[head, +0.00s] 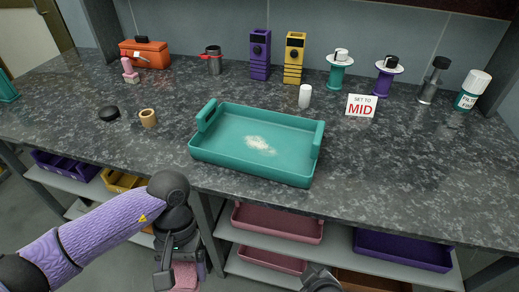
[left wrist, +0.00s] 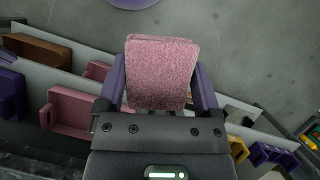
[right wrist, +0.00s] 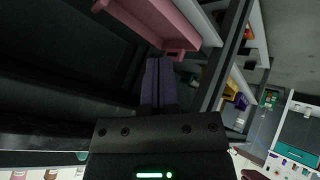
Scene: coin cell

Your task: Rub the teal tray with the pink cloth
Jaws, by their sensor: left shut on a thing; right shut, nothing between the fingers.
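The teal tray (head: 222,158) lies on the dark speckled counter, with a pale powdery patch (head: 260,145) on its floor. My left gripper (head: 182,272) hangs in front of the counter, below its edge. It is shut on the folded pink cloth (left wrist: 160,75), which fills the space between its purple fingers in the left wrist view. The cloth also shows at the bottom of the head view (head: 185,277), apart from the tray. My right gripper (right wrist: 159,65) is shut and empty, low by the shelves; only a dark part of that arm shows at the head view's bottom edge.
Shelves below hold pink (head: 277,223) and purple (head: 402,249) bins. The counter right of the tray is clear.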

